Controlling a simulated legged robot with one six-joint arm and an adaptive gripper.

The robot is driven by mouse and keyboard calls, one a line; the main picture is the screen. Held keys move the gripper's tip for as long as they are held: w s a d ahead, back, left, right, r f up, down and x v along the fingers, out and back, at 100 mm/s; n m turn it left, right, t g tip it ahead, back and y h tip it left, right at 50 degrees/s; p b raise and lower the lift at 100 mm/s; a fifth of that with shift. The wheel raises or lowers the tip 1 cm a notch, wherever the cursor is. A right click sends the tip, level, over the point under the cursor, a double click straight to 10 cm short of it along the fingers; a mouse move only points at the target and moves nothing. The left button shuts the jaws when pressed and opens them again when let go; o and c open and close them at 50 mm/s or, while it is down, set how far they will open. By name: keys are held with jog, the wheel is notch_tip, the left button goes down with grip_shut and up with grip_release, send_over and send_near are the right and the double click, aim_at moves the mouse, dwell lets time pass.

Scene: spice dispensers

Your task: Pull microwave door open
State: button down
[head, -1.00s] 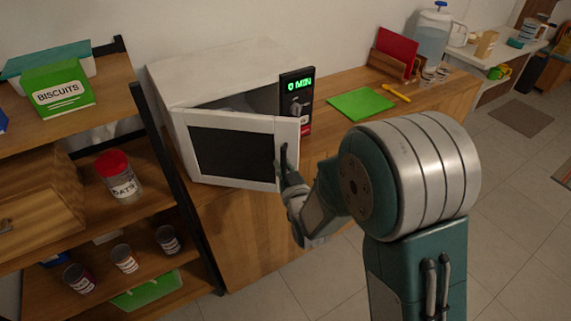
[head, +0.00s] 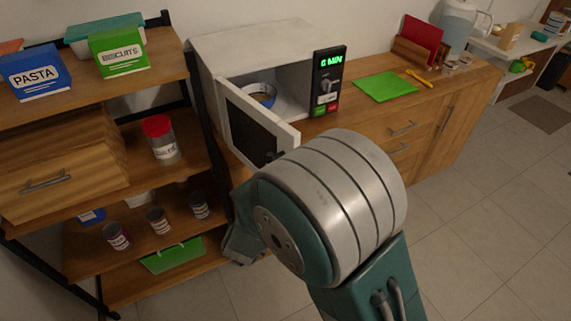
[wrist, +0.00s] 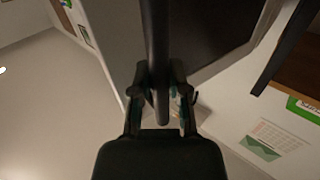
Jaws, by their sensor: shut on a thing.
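The white microwave (head: 258,48) stands on the wooden counter, with a lit green display on its control panel (head: 327,78). Its door (head: 254,126) is swung well open to the front left, and a bowl (head: 262,95) shows inside. In the wrist view the dark door handle (wrist: 155,50) runs down between the fingers of my gripper (wrist: 160,92), which is shut on it. The door's dark window (wrist: 205,30) is behind the handle there. In the head view my arm hides the gripper and most of the handle.
A wooden shelf unit (head: 190,138) stands close left of the open door, holding a biscuits box (head: 120,52), a pasta box (head: 36,75) and several jars. A green board (head: 385,87) lies on the counter to the right. The floor at right is clear.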

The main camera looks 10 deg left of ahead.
jog(key=s+a, duration=0.6)
jog(key=a, duration=0.4)
jog(key=shift+s, duration=0.3)
jog(key=shift+a, duration=0.1)
jog(key=c, duration=0.6)
grip_release()
jog(key=shift+s, duration=0.1)
jog(key=s, duration=1.1)
jog(key=shift+s+a, duration=0.4)
jog(key=shift+f, duration=0.1)
